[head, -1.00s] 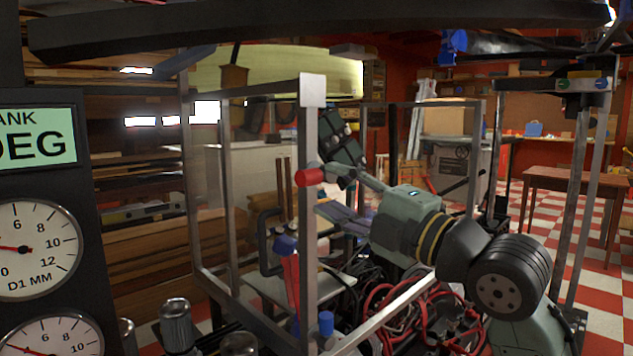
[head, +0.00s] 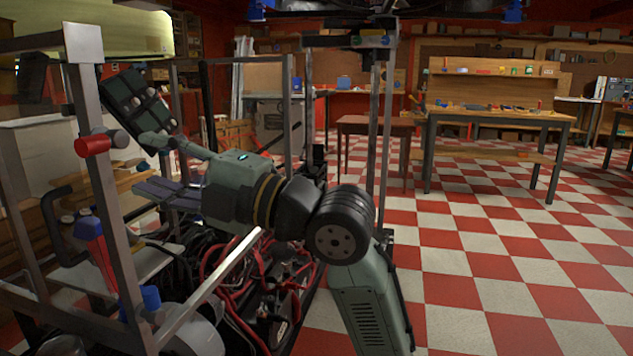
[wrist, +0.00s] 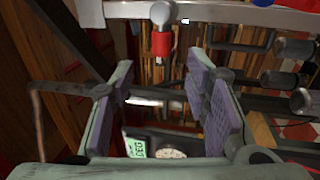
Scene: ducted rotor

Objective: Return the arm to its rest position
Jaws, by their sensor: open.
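My arm reaches from the lower middle of the head view up to the left, toward a metal frame. My gripper (head: 150,155) is at its end, beside the frame's near post and red knob (head: 93,145). Its two fingers are apart, with nothing held. In the wrist view my gripper (wrist: 165,95) shows purple-grey pads spread wide, with empty space between. The red knob (wrist: 161,45) appears beyond the fingertips, below a metal bar. The gripper does not visibly touch the frame.
The metal frame (head: 105,200) stands close around and left of my arm. Red and black cables (head: 245,285) lie below my forearm. A gauge panel (wrist: 140,148) shows between the fingers. A workbench (head: 500,115) stands far back; the checkered floor (head: 480,270) at right is clear.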

